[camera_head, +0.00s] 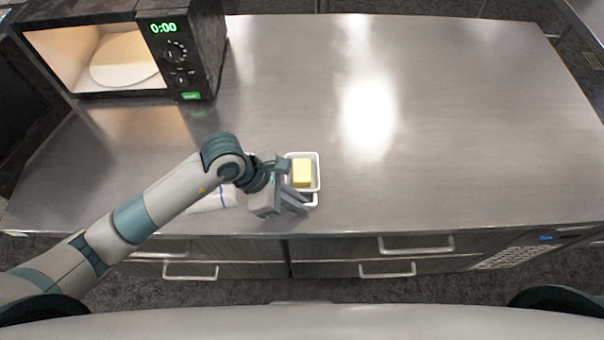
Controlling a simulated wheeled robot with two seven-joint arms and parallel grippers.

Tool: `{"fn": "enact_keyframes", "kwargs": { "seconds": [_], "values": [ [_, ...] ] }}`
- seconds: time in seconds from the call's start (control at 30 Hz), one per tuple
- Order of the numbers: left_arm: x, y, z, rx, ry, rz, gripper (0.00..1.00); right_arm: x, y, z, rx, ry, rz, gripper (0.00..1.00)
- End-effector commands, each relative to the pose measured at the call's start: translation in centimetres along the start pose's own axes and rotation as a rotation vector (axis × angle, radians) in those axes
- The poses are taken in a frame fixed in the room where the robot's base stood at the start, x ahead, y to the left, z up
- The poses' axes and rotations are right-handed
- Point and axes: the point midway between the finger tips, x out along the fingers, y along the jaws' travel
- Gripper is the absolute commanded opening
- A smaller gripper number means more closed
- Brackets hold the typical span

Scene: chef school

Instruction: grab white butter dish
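The white butter dish (317,172) sits on the steel counter near its front edge, with a yellow block of butter (302,173) in it. My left gripper (296,184) is at the dish's left and front side, its fingers reaching to the right over or beside the dish. The fingers look parted, but I cannot tell whether they touch the dish. A second white rim (313,200) shows just in front of the dish, partly hidden by the fingers. My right gripper is not in view.
A black microwave (182,60) stands at the back left of the counter (450,130). A white cloth-like item (212,200) lies partly under my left arm. The counter to the right is clear. Drawers with handles (388,270) are below the front edge.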

Motion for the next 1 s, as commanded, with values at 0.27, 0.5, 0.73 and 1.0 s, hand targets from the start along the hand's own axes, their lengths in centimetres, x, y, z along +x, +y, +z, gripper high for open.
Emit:
{"fn": "enact_keyframes", "kwargs": {
  "seconds": [0.27,0.5,0.73,1.0],
  "values": [
    [-0.1,0.1,0.0,0.001,-0.001,0.001,0.00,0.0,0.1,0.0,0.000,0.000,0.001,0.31],
    [-0.5,0.1,0.3,0.002,-0.001,0.003,0.00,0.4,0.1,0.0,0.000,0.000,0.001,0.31],
    [-2.4,0.2,1.6,0.005,-0.003,0.005,0.00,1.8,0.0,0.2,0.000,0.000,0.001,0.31],
    [-5.0,-3.0,2.8,0.006,-0.003,0.002,0.00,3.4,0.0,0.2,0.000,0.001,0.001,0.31]
  ]
}}
